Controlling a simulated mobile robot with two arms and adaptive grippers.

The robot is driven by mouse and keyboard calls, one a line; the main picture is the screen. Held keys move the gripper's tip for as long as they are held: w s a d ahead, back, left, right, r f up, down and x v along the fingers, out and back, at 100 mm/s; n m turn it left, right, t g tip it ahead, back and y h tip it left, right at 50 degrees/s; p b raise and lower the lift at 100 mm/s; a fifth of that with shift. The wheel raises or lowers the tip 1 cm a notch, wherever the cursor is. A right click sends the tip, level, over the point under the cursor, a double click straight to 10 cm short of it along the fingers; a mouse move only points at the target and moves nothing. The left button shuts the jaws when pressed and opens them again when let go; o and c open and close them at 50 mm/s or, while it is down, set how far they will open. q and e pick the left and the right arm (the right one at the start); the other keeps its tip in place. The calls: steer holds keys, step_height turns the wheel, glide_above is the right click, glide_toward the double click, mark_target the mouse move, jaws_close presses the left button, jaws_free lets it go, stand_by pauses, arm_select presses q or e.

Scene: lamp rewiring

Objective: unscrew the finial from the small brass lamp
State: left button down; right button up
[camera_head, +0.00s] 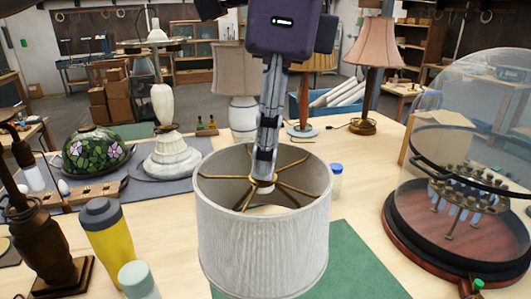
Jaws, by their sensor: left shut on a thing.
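A pale ribbed drum lampshade (263,245) stands upright in the middle of the camera_head view, with brass spokes (232,178) meeting at a hub inside its open top. My left gripper (263,180) comes straight down from above, its purple body over the shade. Its fingers are closed together at the hub, where the finial sits; the fingers hide the finial itself. The lamp body under the shade is hidden, so I cannot see its brass. My right gripper is not in view.
A green mat (355,265) lies under the shade. A glass dome (465,130) stands right, and a yellow bottle (110,240) and dark bronze lamp base (45,225) left. A marble lamp (170,155) and small blue-capped bottle (336,182) stand behind.

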arm_select(q)
steer(key=shift+n, duration=0.5)
steer(key=c, duration=1.7)
jaws_free()
steer(key=shift+c, duration=0.2)
